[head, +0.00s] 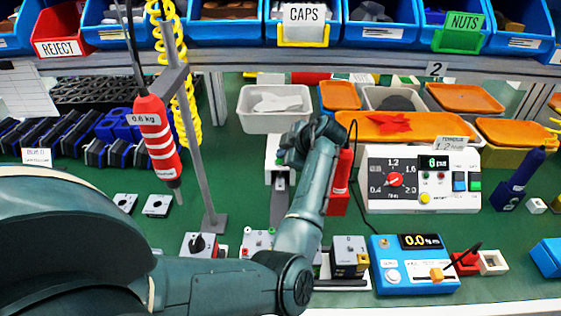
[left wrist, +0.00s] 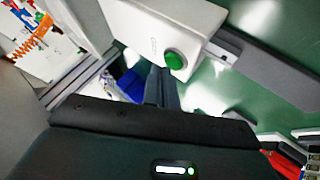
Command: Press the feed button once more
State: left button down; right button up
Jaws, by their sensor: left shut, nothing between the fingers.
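The feed button looks to be the round green button (left wrist: 175,60) on a white box (left wrist: 150,28) in the left wrist view. My left gripper (head: 291,158) reaches over the box in the head view. Its dark fingers (left wrist: 161,72) are shut and empty, with their tips right beside the green button in the left wrist view. I cannot tell whether they touch it. My right gripper is not in view.
A red block (head: 340,185) stands close right of my left wrist. A white dial console (head: 420,180) is farther right. A red hanging screwdriver (head: 157,135) and a grey post (head: 190,130) stand to the left. A blue meter (head: 412,265) is at the front.

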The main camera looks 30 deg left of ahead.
pick_arm(q)
jog(key=shift+f+b, duration=0.45)
jog(key=shift+f, duration=0.05)
dwell(0.6)
jog(key=shift+r, duration=0.1)
jog(key=shift+r+p, duration=0.6)
jog(key=shift+r, duration=0.2)
jog(key=shift+r+p, duration=1.8)
jog(key=shift+r, duration=0.75)
jog(key=shift+f, duration=0.1)
